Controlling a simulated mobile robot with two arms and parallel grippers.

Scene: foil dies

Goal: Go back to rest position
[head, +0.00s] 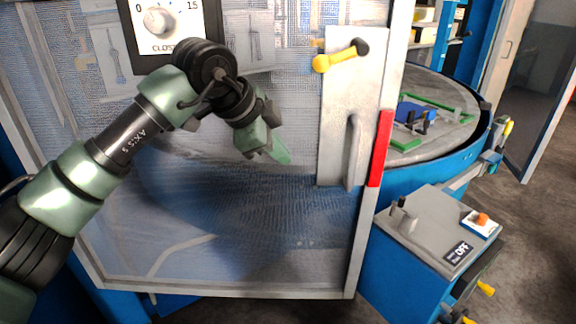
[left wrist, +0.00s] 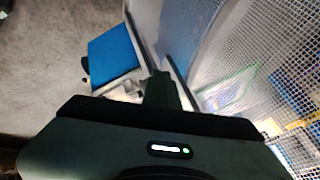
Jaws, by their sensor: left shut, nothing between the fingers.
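My left gripper (head: 279,150) is shut and empty in the head view, in front of the mesh door panel (head: 240,220). It is left of the door's white latch plate (head: 340,110), apart from the handle (head: 353,150). The left arm comes in from the left edge, raised and bent. In the left wrist view the dark gripper tip (left wrist: 162,92) shows in the middle, with mesh to its right. My right gripper is not in view.
A yellow-and-black lever (head: 340,56) sits on the latch plate. A red strip (head: 380,148) runs along the door edge. A round table (head: 440,110) with green parts stands at right. A blue control box (head: 435,235) with an orange button stands at lower right. Grey floor (head: 540,230) is free beyond it.

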